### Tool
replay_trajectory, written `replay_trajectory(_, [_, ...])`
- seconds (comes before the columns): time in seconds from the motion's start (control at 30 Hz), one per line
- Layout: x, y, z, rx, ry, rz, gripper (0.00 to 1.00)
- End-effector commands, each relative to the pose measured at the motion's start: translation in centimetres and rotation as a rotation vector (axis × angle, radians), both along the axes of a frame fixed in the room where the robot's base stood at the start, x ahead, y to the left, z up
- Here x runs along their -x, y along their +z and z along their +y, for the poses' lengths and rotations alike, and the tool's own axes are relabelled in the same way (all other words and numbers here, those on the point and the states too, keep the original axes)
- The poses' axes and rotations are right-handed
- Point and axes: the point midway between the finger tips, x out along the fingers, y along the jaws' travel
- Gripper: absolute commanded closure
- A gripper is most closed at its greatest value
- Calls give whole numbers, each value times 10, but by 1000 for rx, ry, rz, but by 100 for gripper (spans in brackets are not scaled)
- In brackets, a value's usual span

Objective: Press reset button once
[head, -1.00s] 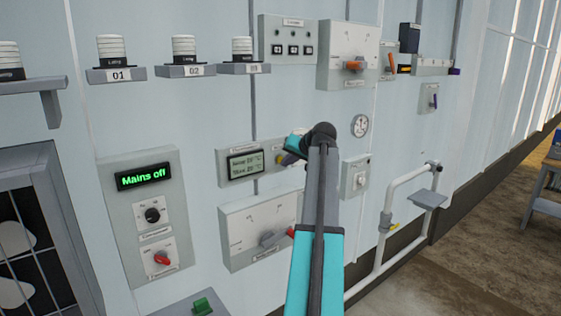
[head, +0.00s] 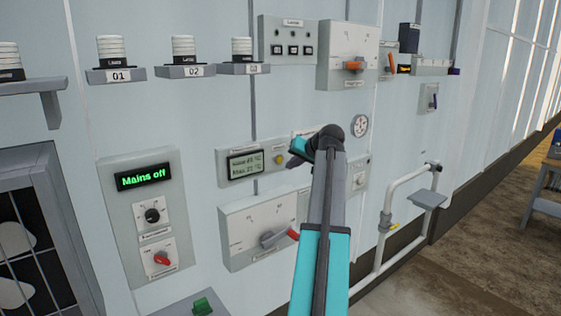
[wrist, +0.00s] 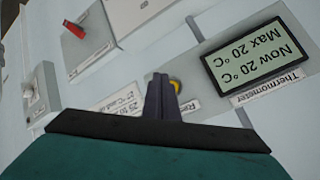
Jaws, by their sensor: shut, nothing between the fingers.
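The thermometer panel (head: 225,166) on the wall carries a display (head: 245,164) and a round yellow button (head: 279,160) to its right. In the wrist view the display (wrist: 257,55) appears upside down and reads "Now 20 °C, Max 20 °C". The yellow button (wrist: 177,86) there is partly hidden behind my fingers; a partly covered label starting "Re" lies beside it. My gripper (head: 291,162) is shut and empty, just right of the button in the head view, with a small gap showing. Its closed fingers (wrist: 160,80) point at the panel in the wrist view.
Below is a box with a red-tipped lever (head: 291,234). A box with a switch (head: 361,180) and white pipework (head: 386,205) are right. Lamps and more switch boxes line the wall above.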

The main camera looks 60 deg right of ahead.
Motion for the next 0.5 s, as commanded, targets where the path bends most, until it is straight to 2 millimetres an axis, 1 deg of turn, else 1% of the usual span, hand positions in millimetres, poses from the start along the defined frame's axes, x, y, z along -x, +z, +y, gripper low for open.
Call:
replay_trajectory(0.03, [4,0,2,0,-2,0,100])
replay_trajectory(0.3, [20,0,7,1,-1,0,100])
replay_trajectory(0.5, [23,0,8,2,-1,0,100])
